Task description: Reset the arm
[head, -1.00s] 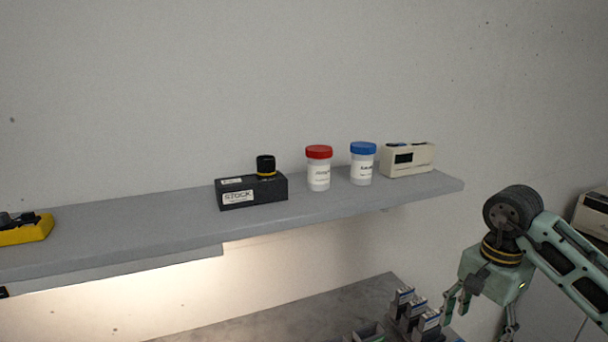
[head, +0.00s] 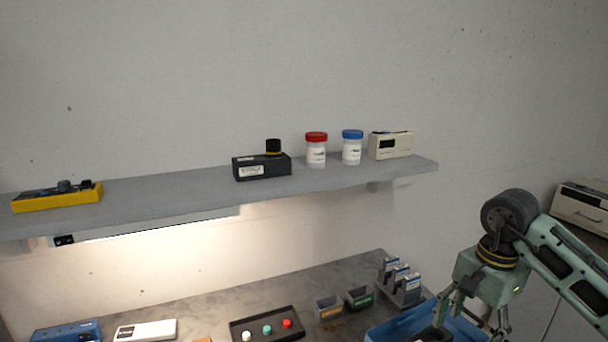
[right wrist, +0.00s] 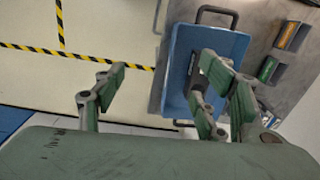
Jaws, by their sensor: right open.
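My right arm comes in from the right in the head view, with its right gripper (head: 474,315) low at the right, pointing down over a blue tray (head: 385,331). In the right wrist view the gripper (right wrist: 160,100) has its green fingers spread wide with nothing held between them. The blue tray (right wrist: 181,65) shows beyond the fingers, with a dark object in it partly hidden by the right-hand fingers. My left gripper is in neither view.
A grey shelf (head: 200,196) carries a yellow device (head: 58,197), a black box (head: 262,167), a red-capped jar (head: 316,150), a blue-capped jar (head: 352,148) and a beige device (head: 391,145).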

